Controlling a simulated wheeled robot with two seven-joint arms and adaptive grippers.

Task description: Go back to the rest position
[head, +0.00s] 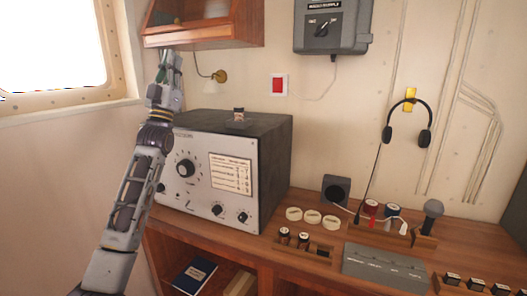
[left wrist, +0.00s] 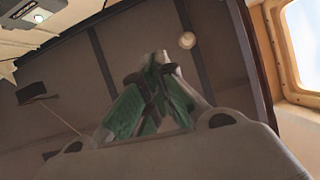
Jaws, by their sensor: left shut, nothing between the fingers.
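My left arm rises from the lower left in the head view. My left gripper (head: 168,62) points upward beside the left end of the wall shelf, above the grey radio set. In the left wrist view its green-padded fingers (left wrist: 152,100) are drawn together with nothing between them. My right gripper does not show in either view.
The wooden wall shelf (head: 205,36) is close to my left gripper. Below stands the grey radio set (head: 222,172) on the wooden desk (head: 285,223). A headset (head: 427,137) hangs on the wall. The window (head: 55,45) is at the left.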

